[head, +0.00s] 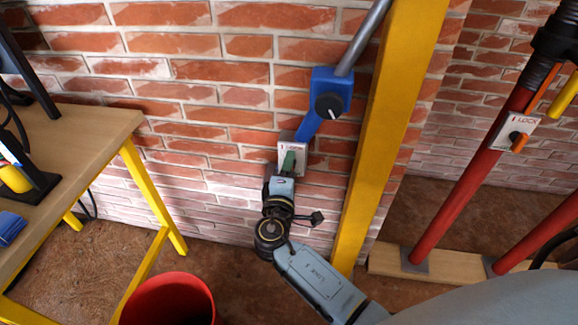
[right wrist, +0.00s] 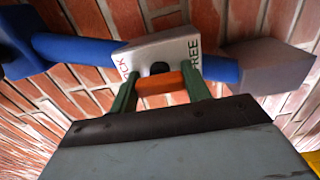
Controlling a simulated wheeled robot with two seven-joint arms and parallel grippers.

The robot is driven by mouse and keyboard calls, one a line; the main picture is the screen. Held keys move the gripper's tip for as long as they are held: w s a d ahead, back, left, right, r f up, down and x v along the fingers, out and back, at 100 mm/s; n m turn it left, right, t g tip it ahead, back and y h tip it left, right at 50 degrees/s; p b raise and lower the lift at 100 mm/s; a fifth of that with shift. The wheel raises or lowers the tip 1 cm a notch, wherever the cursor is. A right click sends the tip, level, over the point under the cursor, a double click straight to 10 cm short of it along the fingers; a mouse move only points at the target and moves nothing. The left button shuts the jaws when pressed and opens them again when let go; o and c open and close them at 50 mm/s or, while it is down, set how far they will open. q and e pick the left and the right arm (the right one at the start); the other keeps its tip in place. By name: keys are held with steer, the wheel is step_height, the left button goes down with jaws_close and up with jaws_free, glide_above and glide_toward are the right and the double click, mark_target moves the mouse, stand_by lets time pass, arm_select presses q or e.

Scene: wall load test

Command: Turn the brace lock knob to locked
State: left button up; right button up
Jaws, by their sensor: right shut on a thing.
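The brace lock is a white plate (head: 298,148) on the blue brace tube against the brick wall. In the head view the fingers hide the knob. My left gripper is not in view.
A blue box with a black dial (head: 328,105) sits above the plate, beside a yellow post (head: 385,130). A red prop (head: 465,190) at right has its own lock plate (head: 520,128). A wooden table (head: 95,130) stands left; a red bucket (head: 168,300) is below.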

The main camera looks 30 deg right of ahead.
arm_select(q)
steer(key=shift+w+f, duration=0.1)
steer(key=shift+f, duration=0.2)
arm_select(e)
steer(key=o, duration=1)
steer(key=shift+c, duration=0.2)
steer(key=shift+s+a, duration=0.15)
steer(key=shift+s, duration=0.05)
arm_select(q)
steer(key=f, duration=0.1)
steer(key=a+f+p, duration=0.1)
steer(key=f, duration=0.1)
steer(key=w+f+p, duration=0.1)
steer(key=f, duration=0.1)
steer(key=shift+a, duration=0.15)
arm_select(e)
steer(key=v, duration=1.3)
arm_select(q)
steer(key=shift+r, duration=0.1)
